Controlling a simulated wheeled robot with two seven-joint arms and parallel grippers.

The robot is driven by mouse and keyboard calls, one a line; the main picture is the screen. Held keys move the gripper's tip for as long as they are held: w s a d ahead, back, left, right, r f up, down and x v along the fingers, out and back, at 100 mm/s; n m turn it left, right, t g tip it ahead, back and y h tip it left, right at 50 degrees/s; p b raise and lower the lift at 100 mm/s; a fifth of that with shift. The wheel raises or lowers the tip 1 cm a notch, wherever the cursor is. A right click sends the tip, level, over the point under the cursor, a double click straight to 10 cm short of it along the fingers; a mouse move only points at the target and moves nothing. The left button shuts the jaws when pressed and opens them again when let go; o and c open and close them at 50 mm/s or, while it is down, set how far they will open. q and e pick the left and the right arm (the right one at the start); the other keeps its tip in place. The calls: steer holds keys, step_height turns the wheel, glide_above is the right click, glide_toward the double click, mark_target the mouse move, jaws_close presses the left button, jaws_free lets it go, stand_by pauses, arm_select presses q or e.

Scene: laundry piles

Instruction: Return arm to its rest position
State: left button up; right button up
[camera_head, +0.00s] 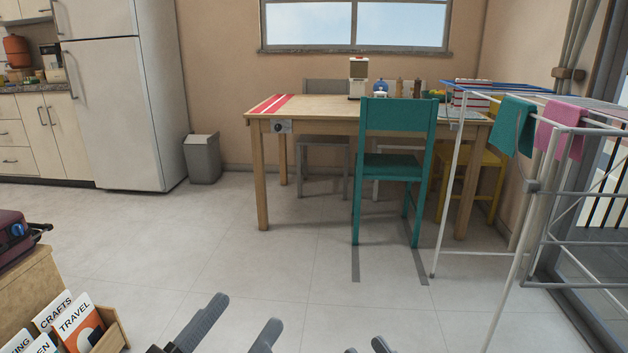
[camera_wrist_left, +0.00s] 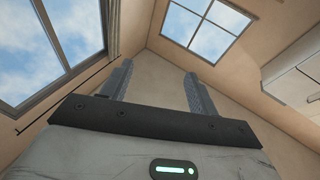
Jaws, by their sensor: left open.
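My left gripper (camera_head: 240,312) is at the bottom of the head view, its two grey fingers apart with nothing between them. In the left wrist view, the left gripper (camera_wrist_left: 158,70) is open and empty, with only walls and windows beyond its fingers. My right gripper (camera_head: 366,345) is at the bottom edge, to the right of the left one. Only its two fingertips show, with a gap between them; the rest is cut off by the frame.
A white drying rack (camera_head: 530,187) with a teal cloth (camera_head: 513,125) and a pink cloth (camera_head: 561,128) stands at right. A teal chair (camera_head: 398,167) stands before a wooden table (camera_head: 330,116). A wooden crate (camera_head: 112,331) of cards is at lower left. The middle floor is clear.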

arm_select(q)
steer(key=s+f+n+g+y+b, duration=0.3)
steer(key=f+g+b, duration=0.2)
steer(key=f, duration=1.5)
arm_select(e)
steer(key=s+f+m+g+h, duration=0.1)
steer(key=s+f+g+h, duration=0.4)
steer(key=f, duration=0.6)
arm_select(q)
steer(key=s+a+r+g+y+p, duration=0.1)
steer(key=r+p, duration=0.4)
steer(key=p, duration=0.8)
steer(key=s+a+r+g+y+p, duration=0.1)
steer(key=a+r+p, duration=0.3)
steer(key=p, duration=0.9)
step_height(320, 180, up, 2)
steer(key=shift+s+a+r+g+y, duration=0.3)
steer(key=shift+g+y, duration=0.2)
steer(key=shift+y, duration=0.4)
arm_select(e)
steer(key=s+d+r+g+h, duration=0.1)
steer(key=s+d+r+g, duration=0.1)
steer(key=d+r, duration=0.4)
step_height(320, 180, up, 6)
steer(key=shift+s+f+h, duration=0.25)
steer(key=shift+s+h, duration=0.15)
steer(key=shift+s, duration=0.1)
